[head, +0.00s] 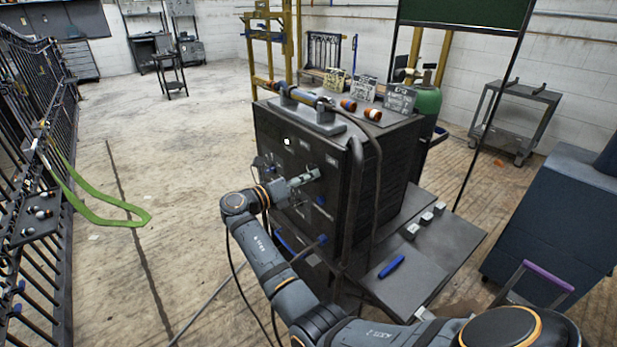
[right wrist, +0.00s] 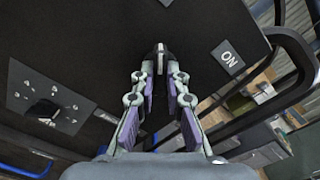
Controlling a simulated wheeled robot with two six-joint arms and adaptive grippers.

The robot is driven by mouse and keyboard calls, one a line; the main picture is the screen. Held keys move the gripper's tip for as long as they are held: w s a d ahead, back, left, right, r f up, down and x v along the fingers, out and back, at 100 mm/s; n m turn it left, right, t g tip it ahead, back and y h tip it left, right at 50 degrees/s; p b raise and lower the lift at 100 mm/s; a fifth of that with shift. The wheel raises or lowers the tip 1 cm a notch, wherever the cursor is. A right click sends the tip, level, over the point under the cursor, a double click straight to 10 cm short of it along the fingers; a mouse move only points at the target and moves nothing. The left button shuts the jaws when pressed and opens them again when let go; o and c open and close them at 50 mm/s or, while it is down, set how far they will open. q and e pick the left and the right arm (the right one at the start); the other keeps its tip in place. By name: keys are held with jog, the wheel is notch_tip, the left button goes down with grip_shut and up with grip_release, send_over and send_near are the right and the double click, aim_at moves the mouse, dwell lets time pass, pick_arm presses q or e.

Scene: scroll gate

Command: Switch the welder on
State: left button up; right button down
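The welder (head: 385,185) is a dark louvred cabinet in the middle of the head view, its front panel facing left. My right gripper (head: 312,175) is at the upper part of that panel. In the right wrist view its two fingers (right wrist: 160,78) are apart, with a gap between them, and point at the panel. A small dark switch lever (right wrist: 160,52) shows just beyond and between the fingertips; I cannot tell whether they touch it. My left gripper is not in view.
A bent tube rail (right wrist: 290,60) runs along the panel's right edge. A torch and orange-white rolls (head: 372,114) lie on top of the welder. A shelf with a blue marker (head: 391,267) is at its right.

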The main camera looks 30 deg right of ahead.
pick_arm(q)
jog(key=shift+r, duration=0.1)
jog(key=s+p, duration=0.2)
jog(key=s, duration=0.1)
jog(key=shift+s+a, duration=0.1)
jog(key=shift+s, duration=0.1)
pick_arm(e)
jog(key=m, duration=1.6)
jog(key=shift+w, duration=0.1)
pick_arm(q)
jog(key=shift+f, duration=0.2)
